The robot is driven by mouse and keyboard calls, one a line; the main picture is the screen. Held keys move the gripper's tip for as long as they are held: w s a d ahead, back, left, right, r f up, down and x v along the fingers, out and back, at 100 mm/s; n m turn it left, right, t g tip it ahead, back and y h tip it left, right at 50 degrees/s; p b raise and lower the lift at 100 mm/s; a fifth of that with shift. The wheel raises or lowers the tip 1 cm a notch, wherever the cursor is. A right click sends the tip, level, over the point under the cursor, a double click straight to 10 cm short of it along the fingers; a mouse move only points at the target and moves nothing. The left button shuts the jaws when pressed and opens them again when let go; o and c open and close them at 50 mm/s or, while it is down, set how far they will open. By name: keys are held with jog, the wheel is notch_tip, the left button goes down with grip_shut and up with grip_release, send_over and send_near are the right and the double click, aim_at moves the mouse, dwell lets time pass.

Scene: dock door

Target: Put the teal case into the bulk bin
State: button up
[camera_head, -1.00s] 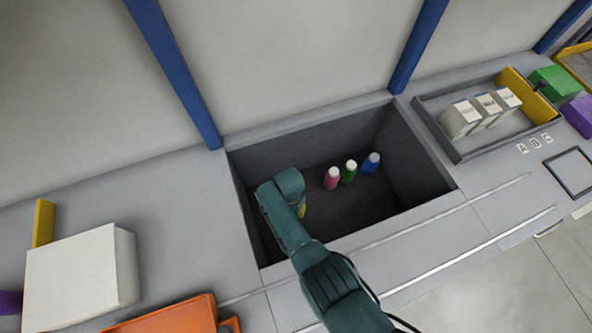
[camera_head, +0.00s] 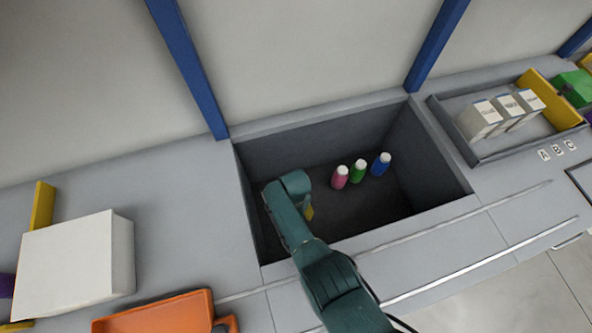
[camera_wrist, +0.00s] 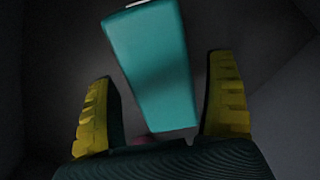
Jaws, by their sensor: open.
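The teal case (camera_wrist: 150,60) shows in the wrist view as a long, flat-sided block on a dark surface. It lies between and beyond the two yellow-padded fingers of my gripper (camera_wrist: 163,70), with gaps on both sides. My gripper is open and not closed on it. In the head view my arm reaches into the left part of the bulk bin (camera_head: 320,122), a deep grey well in the counter. One yellow finger pad of my gripper (camera_head: 309,212) shows there; my arm hides the rest, and the case is not visible in that view.
Pink (camera_head: 340,178), green (camera_head: 358,172) and blue (camera_head: 381,164) bottles stand in the bin, right of my gripper. A tray (camera_head: 465,150) with white cartons is to the right. A white box (camera_head: 70,265) and an orange tray (camera_head: 155,315) are at left.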

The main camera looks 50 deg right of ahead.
notch_tip(320, 180, up, 12)
jog(key=p, duration=0.9)
jog(key=w+a+r+n+t+h, duration=0.1)
jog(key=w+a+r+n+t, duration=0.15)
jog(key=w+r, duration=0.5)
jog(key=w+a+r+n+t+h, duration=0.15)
jog(key=w+r+t, duration=0.3)
jog(key=r, duration=0.65)
jog(key=w+a+r+n+t, duration=0.1)
jog(key=w+r+n+t, duration=0.2)
jog(key=w+r, duration=0.5)
jog(key=s+a+r+n+t, duration=0.1)
jog(key=a+r+n+t, duration=0.15)
jog(key=r, duration=0.65)
jog(key=s+a+r+n+t, duration=0.1)
jog(key=s+a+r+t, duration=0.15)
jog(key=r, duration=0.75)
jog(key=s+a+r+n+t+y, duration=0.1)
jog(key=s+a+r+n+t, duration=0.1)
jog(key=s+r, duration=0.4)
jog(key=s+a+r+n+t+y, duration=0.1)
jog(key=s+a+r+n+t, duration=0.2)
jog(key=r, duration=1)
jog(key=s+a+t, duration=0.2)
jog(key=s+a, duration=0.1)
jog(key=s, duration=0.1)
jog(key=shift+r+b, duration=0.3)
